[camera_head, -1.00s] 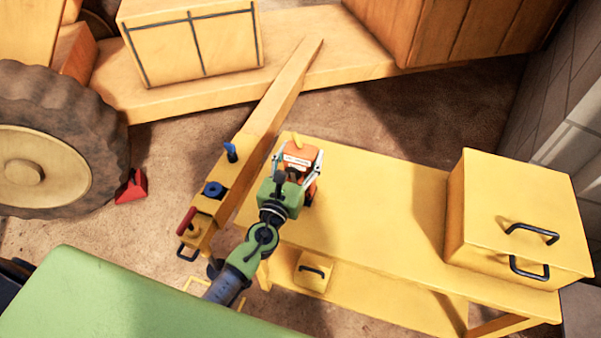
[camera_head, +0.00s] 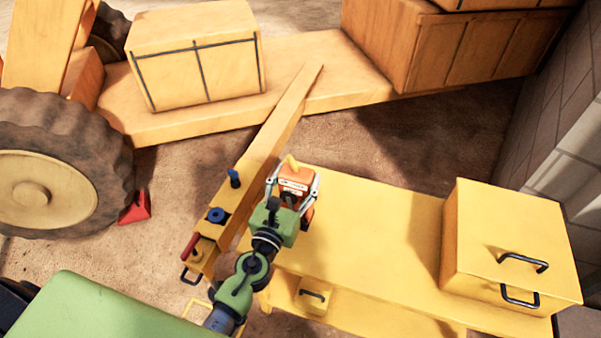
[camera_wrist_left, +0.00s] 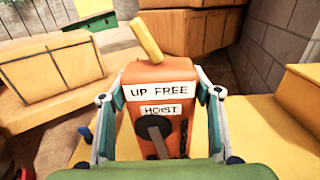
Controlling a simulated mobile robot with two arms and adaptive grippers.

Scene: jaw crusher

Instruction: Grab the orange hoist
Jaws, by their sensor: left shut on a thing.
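The orange hoist (camera_head: 296,176) has white labels reading "UP FREE" and "HOIST", a dark knob on its face and a yellow lever on top. It also fills the middle of the left wrist view (camera_wrist_left: 178,85). My left gripper (camera_head: 294,184) is shut on the hoist, with one finger along each side of it. The hoist is over the left end of the yellow table (camera_head: 375,220); I cannot tell whether its bottom touches the tabletop. My right gripper is not in view.
A yellow box (camera_head: 510,245) with black handles stands on the table's right end. A long yellow beam (camera_head: 262,150) with blue and red fittings runs just left of the hoist. A large wheel (camera_head: 55,165) and a red chock (camera_head: 134,208) are at left.

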